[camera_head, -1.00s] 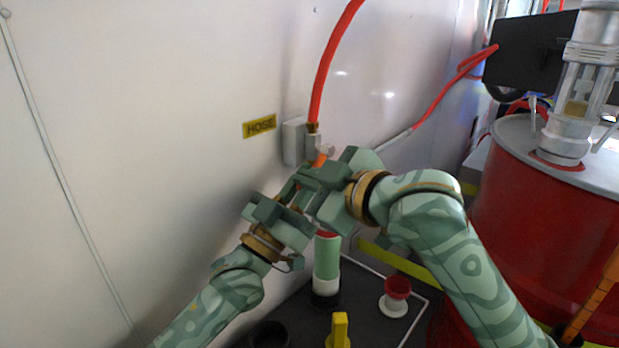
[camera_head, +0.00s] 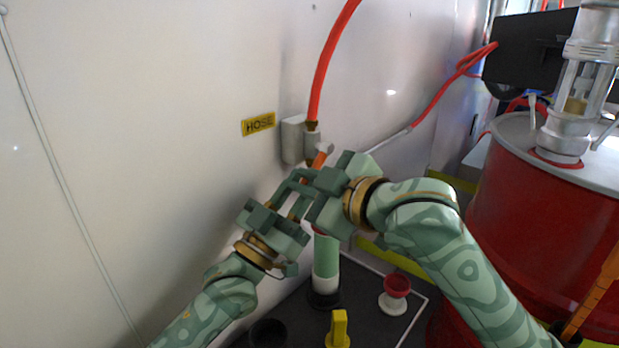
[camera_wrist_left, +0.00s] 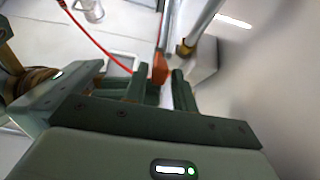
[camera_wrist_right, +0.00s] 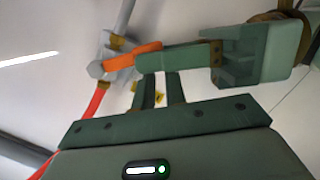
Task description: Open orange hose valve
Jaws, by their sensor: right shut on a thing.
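The orange hose (camera_head: 324,65) runs down to a grey valve (camera_head: 312,143) on the wall, beside the HOSE label (camera_head: 258,124). The valve's orange handle (camera_head: 319,160) slants down toward my grippers; it also shows in the right wrist view (camera_wrist_right: 135,54). My left gripper (camera_head: 298,183) is open, its fingers at the handle's lower end, which shows near the fingertips in the left wrist view (camera_wrist_left: 158,69). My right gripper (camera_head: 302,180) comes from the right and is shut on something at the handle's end. Its fingertips overlap my left finger, hiding the exact contact.
A red drum (camera_head: 530,235) with a clear-sided pump (camera_head: 580,95) stands at the right. Below the grippers are a green-and-white cylinder (camera_head: 326,262), a red-topped knob (camera_head: 396,292) and a yellow handle (camera_head: 338,328) on a dark panel.

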